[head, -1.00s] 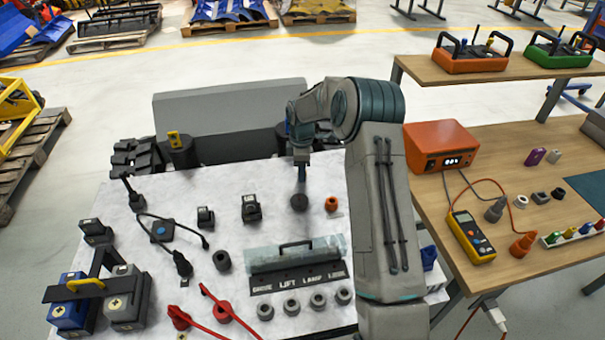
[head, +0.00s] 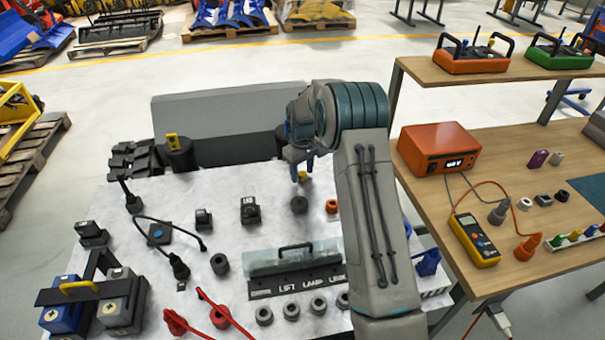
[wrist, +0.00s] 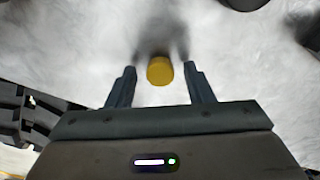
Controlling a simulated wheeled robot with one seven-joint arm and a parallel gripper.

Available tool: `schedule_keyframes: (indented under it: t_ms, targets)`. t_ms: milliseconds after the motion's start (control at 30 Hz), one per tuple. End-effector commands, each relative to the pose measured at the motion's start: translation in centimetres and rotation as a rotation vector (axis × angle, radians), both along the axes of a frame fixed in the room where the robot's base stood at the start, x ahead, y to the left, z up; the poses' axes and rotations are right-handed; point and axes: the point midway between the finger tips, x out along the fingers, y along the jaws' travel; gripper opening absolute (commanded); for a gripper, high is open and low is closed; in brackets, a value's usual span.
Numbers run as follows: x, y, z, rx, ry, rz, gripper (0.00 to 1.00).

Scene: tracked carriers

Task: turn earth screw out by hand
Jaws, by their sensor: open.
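A small yellow cap, which looks like the earth screw's head (wrist: 160,70), shows in the wrist view between and slightly beyond my fingertips. A small yellow piece (head: 303,176) also shows just below my gripper (head: 299,168) in the head view, at the back of the white table top. In the wrist view my gripper (wrist: 160,76) is open, one finger on each side of the yellow cap, with gaps on both sides. I cannot tell how high the fingertips are above the surface.
The white top (head: 230,235) bears black connectors, an orange ring (head: 331,206), a handled clear cover (head: 293,257) and red leads (head: 225,312). A grey block (head: 225,117) stands behind it. The wooden bench on the right holds an orange meter box (head: 437,148) and a yellow multimeter (head: 474,240).

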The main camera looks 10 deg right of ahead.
Motion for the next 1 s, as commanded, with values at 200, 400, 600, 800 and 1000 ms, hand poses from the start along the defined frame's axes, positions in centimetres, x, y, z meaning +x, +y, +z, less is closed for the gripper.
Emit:
schedule_keyframes:
  t_ms: [200,400,600,800,1000]
  targets:
    - [0.0,0.0,-0.01,0.0,0.0,0.001,0.11]
    - [0.01,-0.04,-0.01,0.0,0.0,0.025,0.1]
    - [0.0,-0.08,0.04,0.0,0.0,0.253,0.1]
    - [0.0,-0.1,0.06,0.0,0.0,0.519,0.1]
    - [0.0,-0.1,0.06,0.0,0.0,0.764,0.1]
